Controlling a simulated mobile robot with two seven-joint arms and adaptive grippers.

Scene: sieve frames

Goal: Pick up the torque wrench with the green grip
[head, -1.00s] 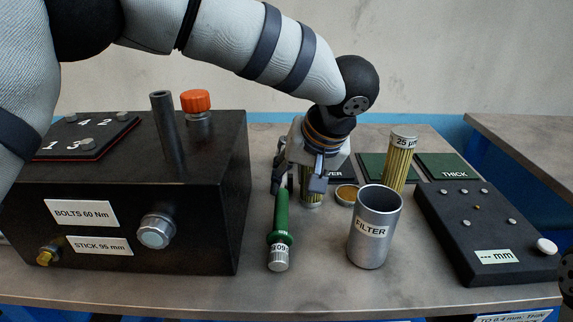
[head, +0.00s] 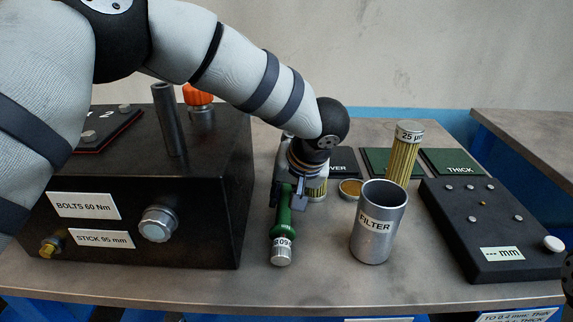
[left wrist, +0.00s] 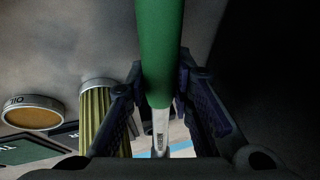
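The torque wrench with the green grip (head: 283,222) lies on the table beside the black box, its silver marked end towards the front edge. My left gripper (head: 288,196) is at the far part of the grip, a finger on each side. In the left wrist view the green grip (left wrist: 159,50) runs between both fingertips, which look to touch it, with the pale shaft below. The wrench appears to rest on the table. The far end of the wrench is hidden behind the gripper in the head view.
The black box (head: 200,225) stands close on the left. The metal FILTER cup (head: 378,235) stands to the right. Behind it are a tall yellow pleated filter (head: 401,165) and a shallow round cap (head: 350,189). A black gauge block (head: 470,235) is at the right.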

